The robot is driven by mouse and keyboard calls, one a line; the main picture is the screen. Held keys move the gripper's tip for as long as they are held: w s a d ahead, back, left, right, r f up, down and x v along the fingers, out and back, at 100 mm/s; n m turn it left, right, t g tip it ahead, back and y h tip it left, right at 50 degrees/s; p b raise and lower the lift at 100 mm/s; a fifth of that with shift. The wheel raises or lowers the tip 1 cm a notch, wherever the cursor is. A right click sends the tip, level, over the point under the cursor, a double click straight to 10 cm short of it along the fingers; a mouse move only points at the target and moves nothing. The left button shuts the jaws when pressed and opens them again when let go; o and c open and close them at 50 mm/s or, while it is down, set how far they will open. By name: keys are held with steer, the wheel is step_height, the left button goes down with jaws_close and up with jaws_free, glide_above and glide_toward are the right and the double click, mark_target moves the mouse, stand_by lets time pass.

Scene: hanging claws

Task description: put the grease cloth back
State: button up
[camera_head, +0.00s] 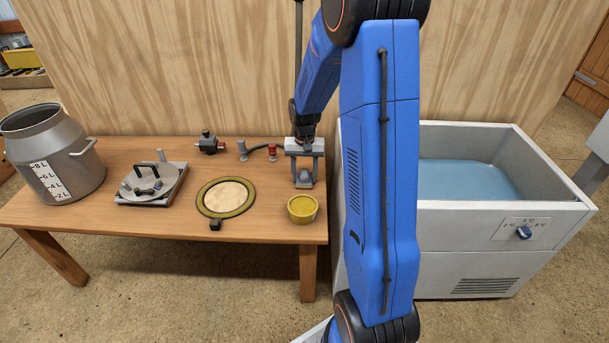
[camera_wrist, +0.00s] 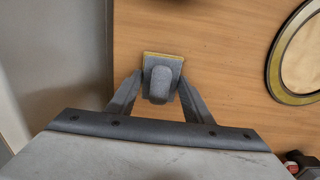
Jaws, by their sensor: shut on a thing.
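My gripper (camera_head: 304,183) is shut on a grey knob-like piece with a square pad, likely the grease cloth (camera_wrist: 163,86); the pad's yellowish edge shows in the wrist view. In the head view the gripper points down over the right end of the wooden table, just behind a small yellow bowl (camera_head: 302,209). The held piece appears to be above the tabletop. Whether it touches anything below is hard to tell. The bowl does not show in the wrist view.
On the table (camera_head: 120,241) are a metal can (camera_head: 74,174) at left, a grey clamped lid plate (camera_head: 150,184), a ring with a pale disc (camera_head: 226,197), and small fittings (camera_head: 208,143) at the back. A water basin (camera_head: 565,216) stands right of the table. A wooden panel rises behind.

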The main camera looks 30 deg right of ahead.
mark_target(304, 172)
steer(key=o, duration=1.2)
steer(key=shift+f, duration=0.1)
step_height(304, 172, up, 11)
steer(key=shift+f, duration=0.15)
steer(key=s+a+r+n+t, duration=0.1)
steer(key=s+a+r+n, duration=0.1)
steer(key=s+a+r, duration=0.4)
steer(key=s+a+r+n+t, duration=0.1)
steer(key=s+a+r, duration=0.4)
steer(key=s, duration=0.4)
steer(key=s+a+n+t, duration=0.1)
steer(key=s+a+n, duration=0.1)
steer(key=s, duration=0.5)
steer(key=s+a+n+t, duration=0.1)
steer(key=s+a, duration=0.1)
steer(key=s, duration=0.6)
steer(key=shift+a+r+n+t, duration=0.4)
steer(key=shift+r, duration=0.05)
